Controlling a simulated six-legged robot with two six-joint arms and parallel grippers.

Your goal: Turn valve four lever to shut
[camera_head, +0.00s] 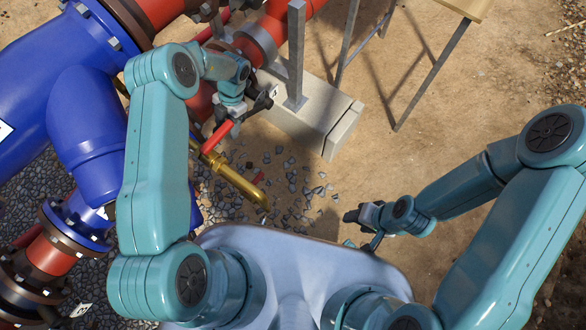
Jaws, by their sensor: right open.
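A red lever (217,137) shows at the valve pipework, left of the concrete block. My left gripper (243,108) is right over the upper end of this lever, and its dark fingers hide that end. I cannot tell whether they touch or grip it. A small white tag (274,91) shows beside the gripper, its number too small to read. Another red lever (207,34) is farther up, partly behind my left arm. I cannot tell which lever belongs to valve four. My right gripper (362,226) is open and empty over the ground, well away from the valves.
Big blue pipes (88,125) and red flanged pipes fill the left side. A brass pipe (238,180) runs below the lever. A concrete block (318,122) with a metal post (296,55) stands close to my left gripper. A table (460,8) is at top right. Sandy ground is free at right.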

